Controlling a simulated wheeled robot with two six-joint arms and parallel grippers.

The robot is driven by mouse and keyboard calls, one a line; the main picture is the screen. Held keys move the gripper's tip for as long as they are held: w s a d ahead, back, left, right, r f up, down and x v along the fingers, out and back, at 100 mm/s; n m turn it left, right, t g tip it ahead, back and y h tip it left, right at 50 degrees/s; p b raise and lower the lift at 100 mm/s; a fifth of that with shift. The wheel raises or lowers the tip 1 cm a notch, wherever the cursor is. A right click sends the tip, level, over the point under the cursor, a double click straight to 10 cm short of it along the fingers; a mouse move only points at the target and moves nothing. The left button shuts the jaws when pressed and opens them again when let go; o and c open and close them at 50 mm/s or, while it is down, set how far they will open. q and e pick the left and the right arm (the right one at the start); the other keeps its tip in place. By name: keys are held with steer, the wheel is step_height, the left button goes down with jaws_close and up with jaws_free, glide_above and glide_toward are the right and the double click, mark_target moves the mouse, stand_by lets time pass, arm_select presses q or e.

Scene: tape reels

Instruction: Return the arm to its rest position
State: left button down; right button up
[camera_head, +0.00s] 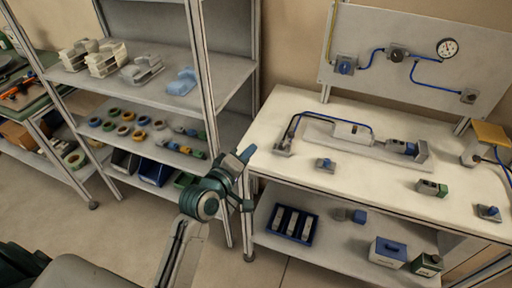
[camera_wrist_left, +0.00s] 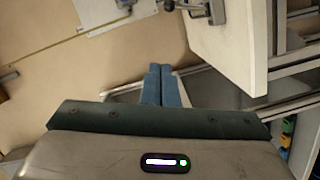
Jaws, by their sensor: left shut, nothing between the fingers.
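My left gripper (camera_head: 246,154) shows in the head view between the shelf unit and the white workbench, with its blue fingertips pointing up and right. It is empty, in front of the shelf post and near the bench's left end. In the left wrist view, its two blue fingers (camera_wrist_left: 161,86) are side by side and closed, with nothing between them. My right gripper is not in view. Several tape reels (camera_head: 123,131) in different colours lie on the middle shelf to the left.
The shelf unit (camera_head: 140,91) stands left of my left arm. The white workbench (camera_head: 285,104) stands right, with pneumatic parts on top. A blue tray (camera_head: 292,224) and a blue-lidded box (camera_head: 388,251) sit on its lower shelf. Open floor (camera_head: 130,235) lies in front.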

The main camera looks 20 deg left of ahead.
arm_select(q)
step_height(320, 180, down, 22)
steer(key=a+m+g+y, duration=0.2)
steer(key=g, duration=0.2)
steer(key=s+a+f+m+g, duration=0.1)
steer(key=s+f, duration=0.2)
steer(key=f, duration=0.5)
steer(key=s+a+f+m+g+y, duration=0.1)
steer(key=s+f+g, duration=0.1)
steer(key=s+f, duration=0.35)
steer(key=s+a+f+m+g, duration=0.1)
steer(key=s+a+f, duration=0.1)
steer(key=f, duration=0.7)
steer(key=s+a+f+m+g, duration=0.2)
steer(key=s+f, duration=0.5)
steer(key=s, duration=0.5)
steer(key=s+a+f+m+g+y, duration=0.1)
steer(key=s+f+m+g, duration=0.1)
steer(key=s+f, duration=0.5)
steer(key=s+a+f+m+g, duration=0.2)
steer(key=s+f, duration=0.6)
steer(key=s, duration=0.9)
steer(key=shift+a+m+g+y, duration=0.3)
steer(key=shift+g, duration=0.5)
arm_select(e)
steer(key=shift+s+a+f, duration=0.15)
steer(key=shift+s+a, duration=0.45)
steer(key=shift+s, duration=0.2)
